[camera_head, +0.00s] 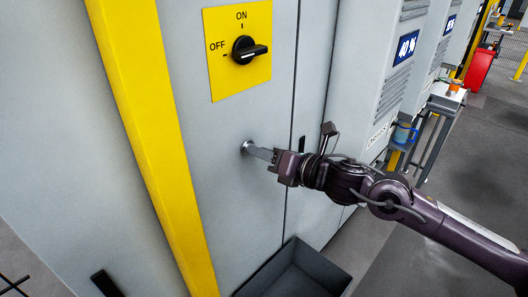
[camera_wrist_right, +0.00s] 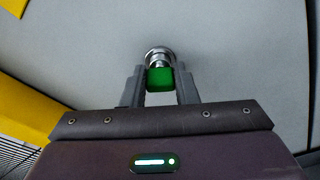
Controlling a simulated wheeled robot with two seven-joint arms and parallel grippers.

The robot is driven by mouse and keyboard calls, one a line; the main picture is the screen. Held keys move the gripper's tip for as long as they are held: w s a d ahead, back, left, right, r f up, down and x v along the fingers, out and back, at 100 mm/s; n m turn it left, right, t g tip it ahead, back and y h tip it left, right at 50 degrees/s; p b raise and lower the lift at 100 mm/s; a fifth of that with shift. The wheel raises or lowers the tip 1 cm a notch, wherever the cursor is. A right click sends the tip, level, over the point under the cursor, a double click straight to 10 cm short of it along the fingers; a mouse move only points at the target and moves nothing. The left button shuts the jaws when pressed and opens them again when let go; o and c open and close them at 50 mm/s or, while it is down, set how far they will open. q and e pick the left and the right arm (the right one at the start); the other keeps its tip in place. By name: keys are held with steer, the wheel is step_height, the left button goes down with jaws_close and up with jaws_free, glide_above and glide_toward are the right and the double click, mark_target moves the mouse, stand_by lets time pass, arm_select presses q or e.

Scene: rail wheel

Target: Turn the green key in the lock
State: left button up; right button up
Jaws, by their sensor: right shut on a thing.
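The green key (camera_wrist_right: 160,79) sits at the round metal lock (camera_wrist_right: 158,54) in the grey cabinet door, in the upper middle of the right wrist view. My right gripper (camera_wrist_right: 160,88) has one finger on each side of the key and is shut on it. In the head view the lock (camera_head: 248,147) is at the centre, and my right gripper (camera_head: 264,153) reaches it from the right. The key is hidden there by the fingers. My left gripper is not seen.
A yellow switch plate (camera_head: 224,81) marked ON and OFF, with a black knob (camera_head: 246,50), is above the lock. A yellow post (camera_head: 155,140) runs down the left. A dark open bin (camera_head: 320,264) lies below. Grey cabinets and a red bin (camera_head: 479,68) stand at right.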

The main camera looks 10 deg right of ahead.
steer(key=m, duration=0.3)
steer(key=shift+d+f+y, duration=0.1)
steer(key=shift+y, duration=0.3)
steer(key=shift+p, duration=0.3)
steer(key=m, duration=0.3)
steer(key=shift+w+y+p, duration=0.1)
steer(key=shift+y+p, duration=0.2)
steer(key=m+p, duration=0.1)
steer(key=m, duration=0.2)
steer(key=shift+f, duration=0.1)
steer(key=shift+f+m, duration=0.1)
steer(key=shift+m, duration=0.2)
